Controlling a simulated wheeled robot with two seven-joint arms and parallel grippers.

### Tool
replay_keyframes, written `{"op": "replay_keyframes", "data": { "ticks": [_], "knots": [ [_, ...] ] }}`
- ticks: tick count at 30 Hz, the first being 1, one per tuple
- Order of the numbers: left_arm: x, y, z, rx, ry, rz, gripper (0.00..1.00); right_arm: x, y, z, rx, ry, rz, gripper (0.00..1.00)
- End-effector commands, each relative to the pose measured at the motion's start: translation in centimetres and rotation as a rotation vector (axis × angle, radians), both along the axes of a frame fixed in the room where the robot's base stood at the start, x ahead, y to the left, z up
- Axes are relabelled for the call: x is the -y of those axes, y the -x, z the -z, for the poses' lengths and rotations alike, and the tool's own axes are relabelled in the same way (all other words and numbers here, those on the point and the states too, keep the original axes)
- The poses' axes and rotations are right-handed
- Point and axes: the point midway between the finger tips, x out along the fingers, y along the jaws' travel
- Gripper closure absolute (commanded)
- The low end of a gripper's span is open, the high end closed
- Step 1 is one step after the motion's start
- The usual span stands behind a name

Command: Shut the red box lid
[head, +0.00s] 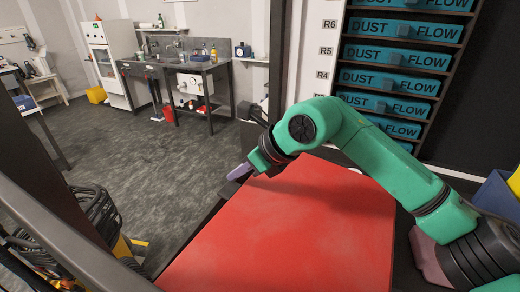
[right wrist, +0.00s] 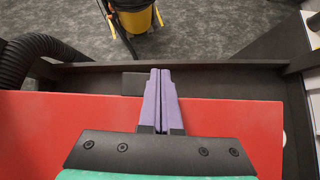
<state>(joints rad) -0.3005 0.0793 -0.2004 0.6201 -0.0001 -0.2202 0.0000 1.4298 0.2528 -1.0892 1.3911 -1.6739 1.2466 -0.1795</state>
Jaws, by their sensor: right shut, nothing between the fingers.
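The red box lid (head: 290,235) is a broad, flat red panel filling the lower middle of the head view. It also fills the lower part of the right wrist view (right wrist: 60,135). My green right arm crosses above its far part. My right gripper (head: 240,172) has purple fingers and is at the lid's far left corner in the head view. In the right wrist view its fingers (right wrist: 160,72) are pressed together, empty, and reach past the lid's edge. I cannot tell whether they touch it. The box under the lid is hidden, so any gap cannot be judged. My left gripper is not in view.
A dark frame rail (right wrist: 220,78) runs along the lid's edge. A rack of blue labelled drawers (head: 395,82) stands behind my right arm. Black hoses (head: 95,212) lie at left. A sink bench (head: 180,80) is far back across open grey floor (head: 130,150).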

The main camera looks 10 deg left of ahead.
Motion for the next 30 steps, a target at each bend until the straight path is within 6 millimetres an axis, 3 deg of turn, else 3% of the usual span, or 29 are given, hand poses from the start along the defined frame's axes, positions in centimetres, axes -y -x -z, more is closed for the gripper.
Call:
{"op": "replay_keyframes", "data": {
  "ticks": [1,3,10,25,30],
  "knots": [
    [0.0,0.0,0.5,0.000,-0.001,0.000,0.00,0.0,0.0,1.4,-0.005,-0.002,0.001,1.00],
    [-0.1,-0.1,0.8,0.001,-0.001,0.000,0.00,-0.2,-0.1,2.2,-0.004,-0.004,0.001,1.00],
    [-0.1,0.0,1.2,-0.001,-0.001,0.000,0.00,-0.4,-0.2,3.7,-0.001,-0.007,0.000,1.00],
    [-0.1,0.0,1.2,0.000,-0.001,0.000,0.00,-0.3,-0.1,4.2,-0.006,0.000,0.000,1.00],
    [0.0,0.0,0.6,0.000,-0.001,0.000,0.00,0.4,-0.6,2.9,-0.004,-0.001,0.010,1.00]
  ]
}}
